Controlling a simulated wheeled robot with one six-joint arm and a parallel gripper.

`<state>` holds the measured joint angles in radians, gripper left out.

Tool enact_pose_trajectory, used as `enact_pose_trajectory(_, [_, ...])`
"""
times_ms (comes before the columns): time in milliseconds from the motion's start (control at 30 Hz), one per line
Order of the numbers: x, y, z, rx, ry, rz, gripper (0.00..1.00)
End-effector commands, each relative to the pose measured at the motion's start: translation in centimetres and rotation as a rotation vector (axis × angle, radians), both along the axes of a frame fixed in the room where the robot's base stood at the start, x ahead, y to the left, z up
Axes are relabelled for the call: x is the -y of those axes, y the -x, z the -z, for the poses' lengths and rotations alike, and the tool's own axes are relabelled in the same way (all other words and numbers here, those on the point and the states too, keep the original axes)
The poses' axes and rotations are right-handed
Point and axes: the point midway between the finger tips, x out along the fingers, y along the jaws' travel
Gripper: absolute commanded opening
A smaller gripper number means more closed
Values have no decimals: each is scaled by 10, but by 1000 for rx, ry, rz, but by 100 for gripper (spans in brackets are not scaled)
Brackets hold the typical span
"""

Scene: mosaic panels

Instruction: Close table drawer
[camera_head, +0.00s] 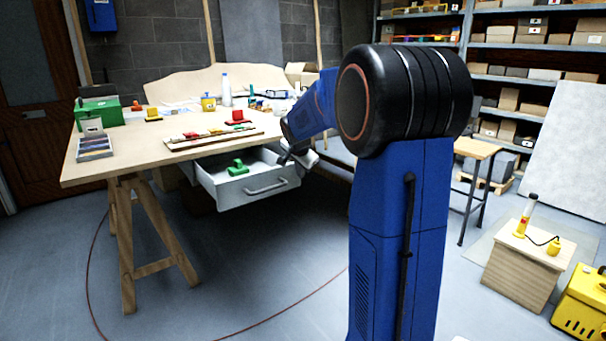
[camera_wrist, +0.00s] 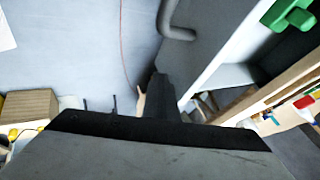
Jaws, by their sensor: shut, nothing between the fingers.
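The table drawer (camera_head: 232,192) is light grey and stands pulled out under the wooden workbench (camera_head: 95,166). Its bar handle (camera_head: 266,187) is on the front panel. A green object (camera_head: 237,168) lies inside the drawer. My gripper (camera_head: 284,158) is shut and empty, by the drawer's right front corner. In the wrist view the shut gripper (camera_wrist: 160,88) is close beside the drawer (camera_wrist: 222,62). The handle (camera_wrist: 176,22) and the green object (camera_wrist: 288,14) also show there. I cannot tell whether the gripper touches the drawer.
The bench top holds a green box (camera_head: 98,112), a sorting tray (camera_head: 95,147) and small coloured parts. A trestle leg (camera_head: 124,240) stands left of the drawer. A red cable (camera_head: 92,275) lies on the floor. The floor before the drawer is otherwise clear.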

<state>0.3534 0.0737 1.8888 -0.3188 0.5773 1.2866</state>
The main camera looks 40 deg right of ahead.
Motion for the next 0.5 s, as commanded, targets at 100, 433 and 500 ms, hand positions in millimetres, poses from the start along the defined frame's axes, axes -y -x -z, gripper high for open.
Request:
enact_pose_trajectory(100, [-1, -23, 1, 0, -1, -3, 0])
enact_pose_trajectory(433, [-4, -111, 2, -1, 0, -2, 0])
enact_pose_trajectory(500, [-5, -131, 1, 1, 0, -2, 0])
